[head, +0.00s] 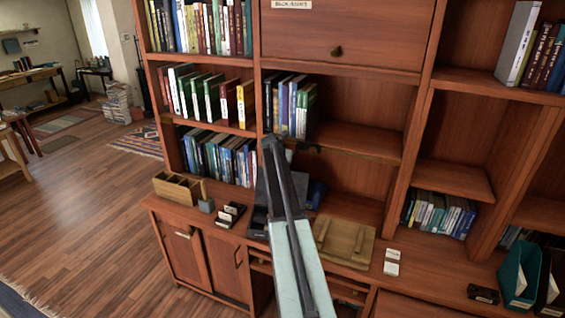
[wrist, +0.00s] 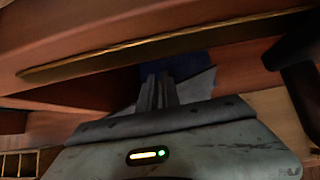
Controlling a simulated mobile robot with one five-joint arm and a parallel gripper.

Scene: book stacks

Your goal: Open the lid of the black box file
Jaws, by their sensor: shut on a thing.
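The black box file (head: 257,226) sits on the desk ledge under the bookshelf, largely hidden behind my arm in the head view. A dark grey panel (head: 263,190), which looks like its lid, stands raised and tilted at the back. In the wrist view my gripper (wrist: 158,88) has its fingers close together against a grey flat piece (wrist: 197,86), apparently the lid. It is shut on that piece, though the exact contact is hard to see. My gripper's fingers are hidden in the head view.
A wooden shelf edge (wrist: 150,45) runs close above the gripper. A blue thing (head: 316,193) lies behind the box. A wooden board (head: 345,243) is to its right, a small black holder (head: 229,215) and a wooden organizer (head: 180,188) to its left.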

